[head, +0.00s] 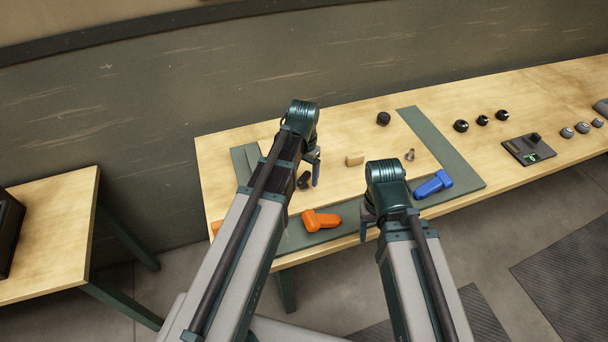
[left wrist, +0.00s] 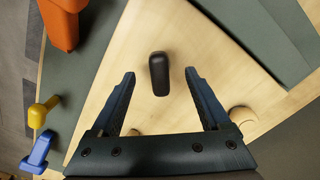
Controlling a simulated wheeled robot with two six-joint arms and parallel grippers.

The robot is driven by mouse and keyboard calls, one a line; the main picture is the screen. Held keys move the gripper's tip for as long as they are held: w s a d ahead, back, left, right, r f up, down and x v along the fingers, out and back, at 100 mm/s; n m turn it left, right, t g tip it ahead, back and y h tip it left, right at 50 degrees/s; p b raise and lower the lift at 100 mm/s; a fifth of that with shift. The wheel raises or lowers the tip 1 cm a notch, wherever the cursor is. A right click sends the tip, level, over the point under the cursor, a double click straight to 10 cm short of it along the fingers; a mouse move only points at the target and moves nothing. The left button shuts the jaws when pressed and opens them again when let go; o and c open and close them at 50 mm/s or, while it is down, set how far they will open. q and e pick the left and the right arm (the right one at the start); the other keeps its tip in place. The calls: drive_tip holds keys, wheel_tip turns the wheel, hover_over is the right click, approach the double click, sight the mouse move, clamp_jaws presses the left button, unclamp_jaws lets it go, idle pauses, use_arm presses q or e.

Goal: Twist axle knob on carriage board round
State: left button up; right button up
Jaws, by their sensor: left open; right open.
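A dark board (head: 528,150) with a black knob (head: 535,137) and a green mark lies at the right of the long table; I cannot tell for sure that it is the carriage board. My left gripper (head: 314,172) is open over the left part of the table, far from that board. In the left wrist view, a black rounded piece (left wrist: 159,74) lies between and below its spread fingers, apart from them. My right gripper (head: 369,224) is open at the table's front edge, near a blue piece, also away from the board. Its fingers are partly hidden.
An orange piece (head: 321,220) and a blue piece (head: 433,184) lie on grey-green strips (head: 428,137). A tan block (head: 355,159), a black cylinder (head: 383,118) and a small grey peg (head: 410,155) stand between. Black knobs (head: 482,120) and grey ones (head: 567,132) flank the board.

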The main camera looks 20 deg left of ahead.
use_arm(q)
drive_tip(key=shift+r+p, duration=2.85)
drive_tip(key=shift+r, duration=0.35)
drive_tip(key=shift+f, duration=0.1)
drive_tip(key=shift+c, duration=0.6)
drive_tip(key=shift+r, duration=0.2)
drive_tip(key=shift+c, duration=1)
wheel_tip(320, 180, up, 2)
drive_tip(key=shift+r+p, duration=0.1)
drive_tip(key=shift+p, duration=1.1)
wheel_tip(320, 180, down, 10)
drive_tip(key=b, duration=0.9)
drive_tip(key=shift+r+b, duration=0.15)
drive_tip(key=shift+b, duration=0.2)
